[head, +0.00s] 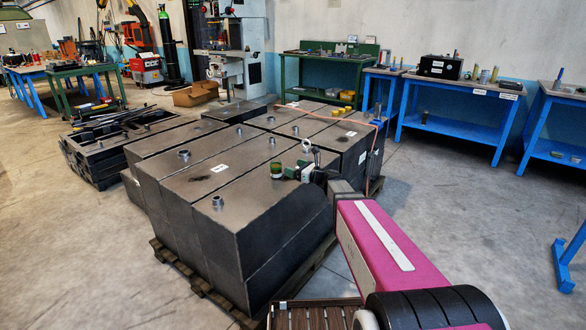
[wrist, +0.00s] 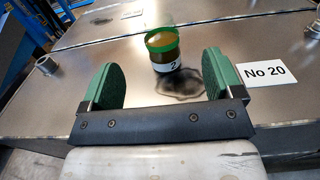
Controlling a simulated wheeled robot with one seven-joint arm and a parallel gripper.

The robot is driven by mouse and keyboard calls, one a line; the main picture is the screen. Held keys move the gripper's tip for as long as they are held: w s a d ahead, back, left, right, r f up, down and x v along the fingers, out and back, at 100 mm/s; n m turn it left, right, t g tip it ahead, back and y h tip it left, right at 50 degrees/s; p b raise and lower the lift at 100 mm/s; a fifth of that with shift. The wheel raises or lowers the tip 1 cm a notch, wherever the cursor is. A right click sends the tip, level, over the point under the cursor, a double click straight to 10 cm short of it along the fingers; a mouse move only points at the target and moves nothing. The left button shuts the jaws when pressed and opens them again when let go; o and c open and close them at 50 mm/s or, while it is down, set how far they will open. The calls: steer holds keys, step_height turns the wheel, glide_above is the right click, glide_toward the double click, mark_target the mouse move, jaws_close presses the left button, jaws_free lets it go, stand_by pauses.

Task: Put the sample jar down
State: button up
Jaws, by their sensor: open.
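The sample jar (wrist: 163,52) stands upright on a dark metal box top (wrist: 135,120). It has a green band, amber-brown contents, a clear upper part and a white label marked 2. In the head view the jar (head: 276,170) is small, just left of my gripper (head: 299,173). In the wrist view my gripper (wrist: 168,80) is open, with its two green-padded fingers spread wide apart. The jar shows between and beyond the fingertips, apart from both pads. Nothing is held. The jar's base is visible on the surface, beside a dark stain.
A white "No 20" card (wrist: 264,74) lies right of the fingers. A round metal fitting (wrist: 47,65) rises at the left, and another (wrist: 313,31) at the right edge. The boxes stand on a wooden pallet (head: 193,281). Blue workbenches (head: 455,130) stand well behind.

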mark_target(279, 162)
steer(key=shift+w+a, duration=0.3)
steer(key=shift+w, duration=0.1)
steer(key=x, duration=0.3)
steer(key=shift+w+a, duration=0.15)
steer(key=shift+w, duration=0.15)
steer(key=shift+s+x, duration=0.25)
steer(key=shift+x, duration=2.8)
steer(key=shift+a, duration=0.2)
steer(key=c, duration=1.1)
steer(key=shift+r, duration=0.1)
